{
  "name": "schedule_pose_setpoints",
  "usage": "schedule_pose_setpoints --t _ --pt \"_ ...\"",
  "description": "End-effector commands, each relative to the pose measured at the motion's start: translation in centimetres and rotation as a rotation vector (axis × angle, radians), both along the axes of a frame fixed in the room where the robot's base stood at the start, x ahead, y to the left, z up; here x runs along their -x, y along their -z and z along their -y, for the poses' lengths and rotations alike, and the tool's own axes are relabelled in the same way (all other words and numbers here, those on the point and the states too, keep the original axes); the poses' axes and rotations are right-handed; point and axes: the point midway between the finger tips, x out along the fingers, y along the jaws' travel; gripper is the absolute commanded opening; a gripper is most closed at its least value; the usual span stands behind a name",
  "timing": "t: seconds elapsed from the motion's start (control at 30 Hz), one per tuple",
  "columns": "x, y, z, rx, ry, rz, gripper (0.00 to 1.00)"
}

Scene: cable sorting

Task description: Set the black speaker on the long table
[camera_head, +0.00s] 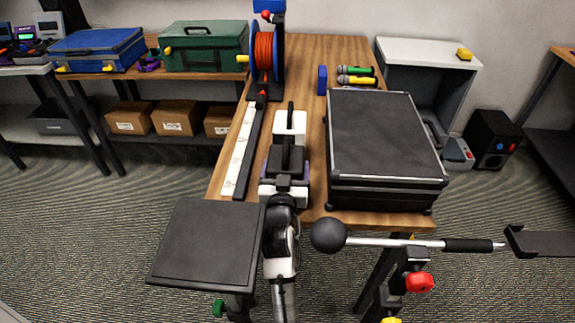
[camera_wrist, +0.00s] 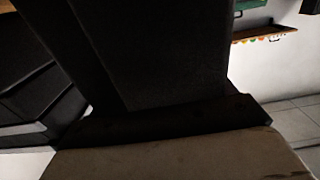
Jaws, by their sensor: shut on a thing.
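My gripper (camera_head: 287,158) is over the near part of the long table (camera_head: 318,52), left of a large black case. In the wrist view a large dark slab (camera_wrist: 160,55) fills the middle, close to the camera. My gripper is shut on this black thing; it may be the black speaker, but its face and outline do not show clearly. The fingertips and any gap beneath are hidden. A black box that looks like a speaker (camera_head: 490,138) also stands on the floor at the right.
The black case (camera_head: 384,135) takes up the table's near right. A cable reel (camera_head: 265,58) and microphones (camera_head: 356,75) lie farther back. Bare wood shows at the far end. A black plate (camera_head: 207,244) and a boom with a ball (camera_head: 328,236) flank my arm.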

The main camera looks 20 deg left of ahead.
Motion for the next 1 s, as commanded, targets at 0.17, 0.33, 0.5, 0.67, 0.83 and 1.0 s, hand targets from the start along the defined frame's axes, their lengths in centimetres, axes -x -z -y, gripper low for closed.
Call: schedule_pose_setpoints --t 0.17,0.33,0.5,0.67,0.83,1.0 --pt "0.2 -0.24 0.04 -0.004 -0.001 0.01 0.27" --pt "0.18 -0.09 0.04 -0.004 0.0 0.01 0.27" --pt "0.16 0.34 0.04 -0.001 0.0 0.004 0.94" --pt "0.16 0.34 0.04 -0.001 0.0 0.004 1.0" --pt "0.16 0.19 0.04 -0.001 0.0 0.004 1.0" --pt "0.1 0.07 0.05 -0.001 0.0 0.004 1.0"
